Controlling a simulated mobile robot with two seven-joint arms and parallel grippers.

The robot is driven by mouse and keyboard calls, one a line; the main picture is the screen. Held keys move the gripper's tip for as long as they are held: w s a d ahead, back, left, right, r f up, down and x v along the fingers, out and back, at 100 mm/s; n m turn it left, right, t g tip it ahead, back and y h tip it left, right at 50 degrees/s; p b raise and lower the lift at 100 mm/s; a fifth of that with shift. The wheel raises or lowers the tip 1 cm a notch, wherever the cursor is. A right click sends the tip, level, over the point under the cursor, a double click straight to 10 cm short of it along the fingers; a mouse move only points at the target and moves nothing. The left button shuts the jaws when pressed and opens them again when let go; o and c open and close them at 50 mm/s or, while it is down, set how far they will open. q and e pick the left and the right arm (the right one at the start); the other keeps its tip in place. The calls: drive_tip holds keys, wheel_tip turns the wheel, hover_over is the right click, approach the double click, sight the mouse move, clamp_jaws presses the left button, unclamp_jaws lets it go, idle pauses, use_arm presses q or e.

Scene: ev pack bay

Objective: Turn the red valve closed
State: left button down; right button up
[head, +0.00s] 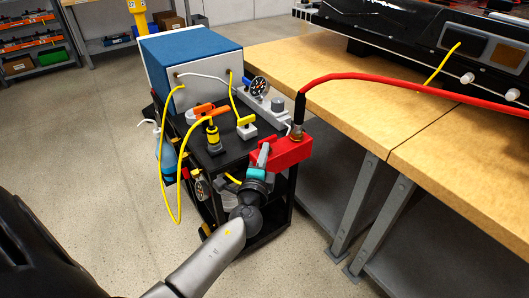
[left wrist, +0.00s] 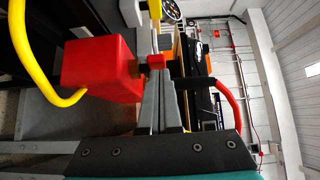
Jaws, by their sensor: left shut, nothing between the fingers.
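The red valve (head: 292,150) is a red block at the right front corner of the black cart, below the black end of a red hose. In the left wrist view the red block (left wrist: 98,68) is large at left, with a short shaft and a small red end piece (left wrist: 156,61) beside my fingers. My left gripper (head: 264,153) is shut and empty, with its fingers against or just in front of the valve's left end. I cannot tell whether they touch it. The fingers also show in the left wrist view (left wrist: 150,60). The handle's position is unclear. My right gripper is out of view.
The cart (head: 213,160) carries a blue-topped box (head: 190,45), gauges, a yellow-handled fitting (head: 246,127) and looping yellow cables (head: 163,170). A red hose (head: 400,82) runs right over a wooden bench (head: 350,110). The floor left of the cart is clear.

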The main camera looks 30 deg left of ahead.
use_arm(q)
drive_tip(key=shift+a, duration=0.1)
drive_tip(key=shift+s+a+m+t+h+b, duration=0.15)
drive_tip(key=shift+m+t+h+b, duration=0.15)
drive_tip(key=shift+m+h+b, duration=0.35)
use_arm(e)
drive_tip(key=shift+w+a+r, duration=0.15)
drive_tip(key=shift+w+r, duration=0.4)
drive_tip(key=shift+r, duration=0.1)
use_arm(q)
drive_tip(key=shift+h, duration=0.25)
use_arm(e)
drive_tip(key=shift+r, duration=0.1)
